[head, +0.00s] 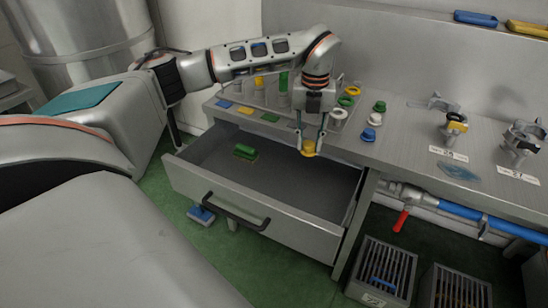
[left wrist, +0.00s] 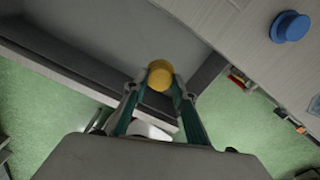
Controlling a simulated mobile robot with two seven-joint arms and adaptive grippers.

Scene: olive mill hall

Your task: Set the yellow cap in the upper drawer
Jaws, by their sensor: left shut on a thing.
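The yellow cap (head: 309,149) is between the fingertips of my left gripper (head: 311,138), which is shut on it. In the left wrist view the cap (left wrist: 160,76) shows at the ends of the two green-sided fingers. The drawer (head: 295,233) under the worktop is pulled open. The cap is in the air over the right, rear part of the drawer, near the worktop's front edge. A green object (head: 245,152) lies on the drawer's floor at the left. My right gripper is not in view.
A blue cap (head: 368,135), a green-and-white cap (head: 379,107) and a rack with several coloured pieces stand on the worktop (head: 408,150). A red-handled valve (head: 401,220) and a blue pipe are at the right below it. Most of the drawer floor is clear.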

